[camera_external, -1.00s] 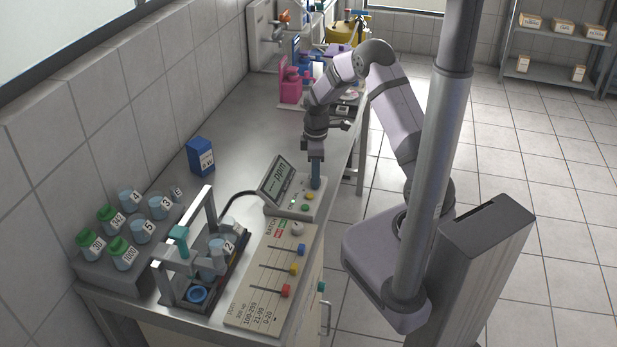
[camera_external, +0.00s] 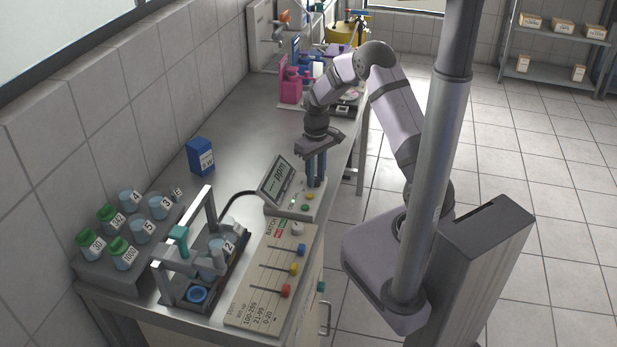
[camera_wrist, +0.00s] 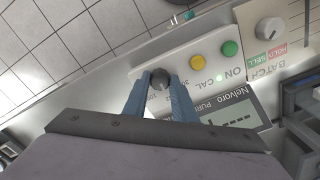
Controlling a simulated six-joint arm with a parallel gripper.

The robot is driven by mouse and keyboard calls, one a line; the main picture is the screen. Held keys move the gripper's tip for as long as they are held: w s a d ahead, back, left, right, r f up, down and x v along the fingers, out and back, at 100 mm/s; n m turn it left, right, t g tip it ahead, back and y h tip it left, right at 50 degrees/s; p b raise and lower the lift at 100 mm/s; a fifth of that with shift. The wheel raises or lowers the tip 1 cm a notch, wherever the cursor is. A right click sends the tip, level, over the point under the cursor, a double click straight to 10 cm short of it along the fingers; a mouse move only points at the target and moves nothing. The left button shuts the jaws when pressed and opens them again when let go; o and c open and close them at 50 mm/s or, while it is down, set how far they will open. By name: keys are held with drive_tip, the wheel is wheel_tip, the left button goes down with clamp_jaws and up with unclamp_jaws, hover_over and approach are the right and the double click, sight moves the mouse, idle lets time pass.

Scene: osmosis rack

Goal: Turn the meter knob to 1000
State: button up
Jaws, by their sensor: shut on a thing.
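The meter (camera_external: 283,208) is a light-coloured box with a tilted display (camera_external: 277,180) and green and yellow buttons, on the bench's right side. In the wrist view its dark round knob (camera_wrist: 160,79) sits near the end of the panel, with printed numbers partly visible around it. My gripper (camera_external: 316,184) points down onto the meter. In the wrist view its two blue fingers (camera_wrist: 158,95) are closed around the knob, one on each side. The fingers hide part of the dial markings, and the knob's pointer cannot be made out.
The yellow button (camera_wrist: 197,62) and green button (camera_wrist: 230,48) are close beside the fingers. A batch panel (camera_external: 270,275) with coloured sliders lies in front of the meter. A rack frame (camera_external: 190,250) and labelled jars (camera_external: 124,252) stand left. A blue box (camera_external: 201,156) stands behind.

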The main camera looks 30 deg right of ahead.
sight(316, 179)
drive_tip(key=m, duration=0.4)
drive_tip(key=shift+m, duration=0.3)
drive_tip(key=m, duration=0.4)
drive_tip(key=shift+w, duration=0.1)
drive_tip(key=o, duration=1)
drive_tip(key=shift+o, duration=0.2)
drive_tip(key=shift+r, duration=0.1)
drive_tip(key=shift+r+b, duration=1.25)
drive_tip(key=shift+r, duration=2.35)
